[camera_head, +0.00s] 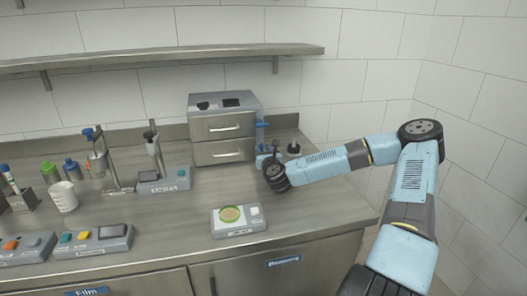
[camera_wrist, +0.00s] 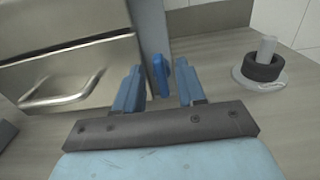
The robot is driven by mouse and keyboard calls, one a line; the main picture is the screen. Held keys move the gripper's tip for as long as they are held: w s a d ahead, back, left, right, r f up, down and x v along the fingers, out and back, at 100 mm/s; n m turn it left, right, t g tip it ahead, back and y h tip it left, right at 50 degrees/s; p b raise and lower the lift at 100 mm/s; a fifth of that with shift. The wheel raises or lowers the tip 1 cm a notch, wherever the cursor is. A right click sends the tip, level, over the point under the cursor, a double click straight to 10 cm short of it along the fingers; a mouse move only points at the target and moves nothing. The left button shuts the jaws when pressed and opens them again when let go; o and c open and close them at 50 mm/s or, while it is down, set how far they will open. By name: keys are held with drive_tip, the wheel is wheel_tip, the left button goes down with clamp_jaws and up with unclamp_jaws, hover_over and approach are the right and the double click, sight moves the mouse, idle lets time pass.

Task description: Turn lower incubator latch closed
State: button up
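The grey incubator (camera_head: 221,122) stands at the back of the counter, with two stacked doors that look closed. The lower door (camera_head: 223,151) also shows in the wrist view (camera_wrist: 75,65), with its metal handle. A small blue latch (camera_wrist: 161,76) is at the right edge of this door, looking roughly upright. My gripper (camera_wrist: 158,82) is open, with one blue finger on each side of the latch; I cannot tell whether either touches it. In the head view my gripper (camera_head: 266,158) is at the incubator's right front edge, and the lower latch is hard to separate from the fingers.
A dark-ringed piece (camera_wrist: 263,67) stands on the counter to the right of the gripper. A labelled stand (camera_head: 163,182) is left of the incubator, and a shelf (camera_head: 160,58) runs above.

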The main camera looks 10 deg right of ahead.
drive_tip(key=shift+w, duration=0.25)
drive_tip(key=shift+c, duration=0.4)
clamp_jaws()
drive_tip(key=shift+d, duration=0.1)
